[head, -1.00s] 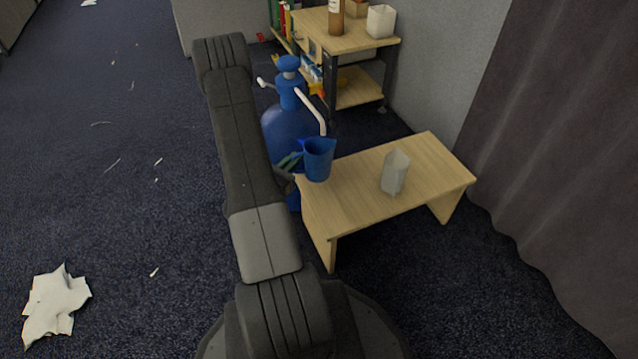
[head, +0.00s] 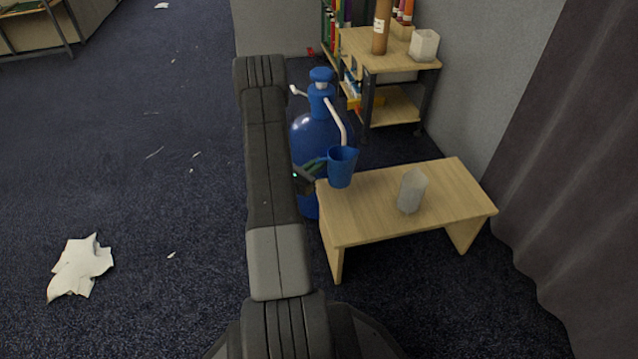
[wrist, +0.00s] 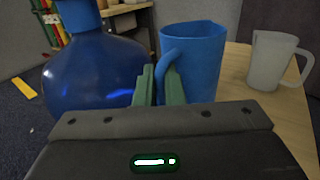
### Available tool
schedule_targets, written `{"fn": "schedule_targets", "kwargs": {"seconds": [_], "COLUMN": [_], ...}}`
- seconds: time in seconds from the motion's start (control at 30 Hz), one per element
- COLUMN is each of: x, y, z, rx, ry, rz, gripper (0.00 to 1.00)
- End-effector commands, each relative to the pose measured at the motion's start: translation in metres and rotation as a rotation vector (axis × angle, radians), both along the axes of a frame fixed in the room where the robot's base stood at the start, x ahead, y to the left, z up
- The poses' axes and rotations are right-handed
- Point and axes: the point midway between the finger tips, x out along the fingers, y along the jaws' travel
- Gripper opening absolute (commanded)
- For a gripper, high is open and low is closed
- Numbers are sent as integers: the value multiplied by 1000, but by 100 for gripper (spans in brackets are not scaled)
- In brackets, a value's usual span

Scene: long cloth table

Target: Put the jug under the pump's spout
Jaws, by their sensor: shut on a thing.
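The blue jug (head: 342,168) is upright in my gripper (head: 314,170), over the left end of the low wooden table. In the wrist view my gripper's green fingers (wrist: 158,88) are shut on the handle of the jug (wrist: 192,62). The pump is a big blue bottle (head: 312,138) with a blue top and a curved white spout (head: 337,120). It stands behind and to the left of the jug, and the spout's tip ends just above the jug in the head view. I cannot tell whether the tip is over the jug's opening. The wrist view shows the bottle (wrist: 88,80) left of the fingers.
A frosted cup (head: 411,191) stands on the low wooden table (head: 370,222); it also shows in the wrist view (wrist: 272,60). A wooden cart (head: 390,62) stands behind. A curtain (head: 565,150) hangs at right. Crumpled paper (head: 80,268) lies on open carpet at left.

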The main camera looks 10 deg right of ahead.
Motion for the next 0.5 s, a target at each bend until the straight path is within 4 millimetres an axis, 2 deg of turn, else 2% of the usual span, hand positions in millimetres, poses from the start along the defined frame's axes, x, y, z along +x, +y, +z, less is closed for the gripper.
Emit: {"fn": "schedule_targets", "kwargs": {"seconds": [0.03, 0.17, 0.33, 0.5], "x": [0, 0, 0, 0], "y": [0, 0, 0, 0], "z": [-11, -21, -47, -49], "rx": [-1, 0, 0, 1], "ry": [1, 0, 1, -1], "rz": [0, 0, 0, 1], "gripper": [0, 0, 0, 0]}}
